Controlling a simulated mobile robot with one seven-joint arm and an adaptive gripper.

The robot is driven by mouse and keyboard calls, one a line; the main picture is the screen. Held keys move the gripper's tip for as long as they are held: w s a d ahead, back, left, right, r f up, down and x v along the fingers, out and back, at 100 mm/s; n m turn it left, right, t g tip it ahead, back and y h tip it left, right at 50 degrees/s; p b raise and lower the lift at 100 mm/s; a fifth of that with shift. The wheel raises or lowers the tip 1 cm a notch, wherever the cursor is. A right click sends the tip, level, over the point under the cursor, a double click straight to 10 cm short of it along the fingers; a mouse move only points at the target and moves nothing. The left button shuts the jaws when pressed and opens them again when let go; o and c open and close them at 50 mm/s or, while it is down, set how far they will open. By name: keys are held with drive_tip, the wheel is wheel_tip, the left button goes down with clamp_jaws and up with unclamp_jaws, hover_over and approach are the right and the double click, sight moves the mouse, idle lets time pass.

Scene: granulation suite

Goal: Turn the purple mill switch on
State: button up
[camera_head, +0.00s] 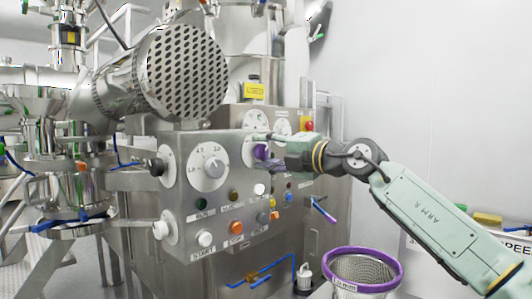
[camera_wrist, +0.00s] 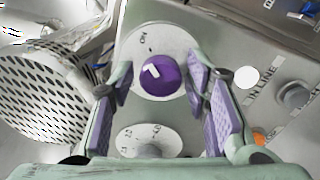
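The purple mill switch (camera_wrist: 160,75) is a round knob with a white pointer mark on a white dial plate, on the steel control panel (camera_head: 190,225). In the head view the purple switch (camera_head: 261,152) is partly hidden behind my gripper (camera_head: 268,152). In the wrist view my gripper (camera_wrist: 160,97) is open, with one purple-padded finger on each side of the knob and a gap on both sides. The pointer mark sits toward the upper left of the knob. An "ON" label shows at the plate's upper left.
A grey dial (camera_head: 213,168), a green button (camera_head: 201,204), a white START button (camera_head: 205,238) and an orange button (camera_head: 236,227) sit on the panel nearby. A perforated drum (camera_head: 187,73) juts out above. A purple-rimmed basket (camera_head: 362,283) stands below my arm.

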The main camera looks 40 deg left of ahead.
drive_tip(key=shift+o, duration=0.6)
drive_tip(key=shift+d, duration=0.1)
drive_tip(key=s+d, duration=0.1)
drive_tip(key=d, duration=1)
drive_tip(key=shift+d, duration=0.4)
drive_tip(key=shift+f, duration=0.1)
